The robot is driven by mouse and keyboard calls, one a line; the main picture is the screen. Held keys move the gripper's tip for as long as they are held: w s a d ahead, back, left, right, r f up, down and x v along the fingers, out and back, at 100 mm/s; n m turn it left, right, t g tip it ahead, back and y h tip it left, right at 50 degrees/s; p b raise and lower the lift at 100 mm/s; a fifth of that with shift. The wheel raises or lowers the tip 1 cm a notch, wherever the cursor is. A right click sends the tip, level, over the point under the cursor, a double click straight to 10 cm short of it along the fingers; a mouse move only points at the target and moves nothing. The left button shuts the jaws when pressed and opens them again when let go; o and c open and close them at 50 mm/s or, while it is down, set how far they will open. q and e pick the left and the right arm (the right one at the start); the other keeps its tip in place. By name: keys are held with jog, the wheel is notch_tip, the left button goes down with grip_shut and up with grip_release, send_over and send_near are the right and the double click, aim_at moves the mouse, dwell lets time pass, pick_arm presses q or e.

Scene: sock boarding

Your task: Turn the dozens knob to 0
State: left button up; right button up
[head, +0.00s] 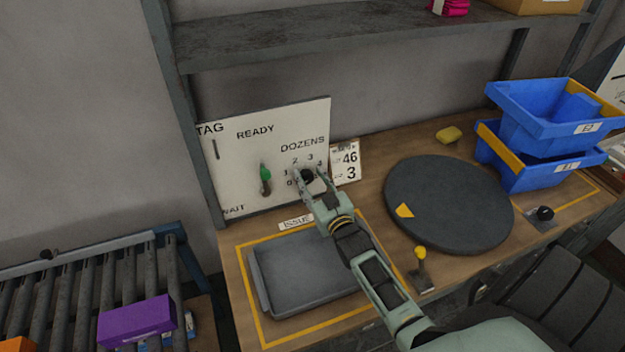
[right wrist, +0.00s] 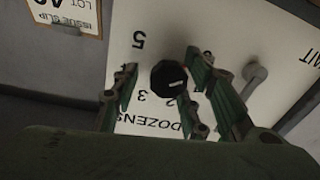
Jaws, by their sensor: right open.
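The black dozens knob (head: 307,176) is on the white panel (head: 240,165) under the word DOZENS, with numbers around it. In the right wrist view the knob (right wrist: 169,79) shows between the fingers, near the printed 2, 3 and 5. My right gripper (head: 313,181) is open at the knob, with a finger on either side; I cannot tell whether the fingers touch it. It also shows in the right wrist view (right wrist: 165,92). The knob's pointer direction cannot be made out. My left gripper is not in view.
A green-handled lever (head: 265,174) is left of the knob. A paper slip (head: 346,163) is to its right. Below are a grey tray (head: 305,272), a dark round turntable (head: 448,203) and a yellow-topped knob (head: 420,254). Blue bins (head: 535,160) stand at the right.

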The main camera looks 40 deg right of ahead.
jog(key=shift+s+a, duration=0.1)
jog(key=shift+s, duration=0.1)
jog(key=s+a, duration=0.2)
jog(key=s, duration=0.9)
jog(key=shift+s+f, duration=0.15)
jog(key=shift+s, duration=0.1)
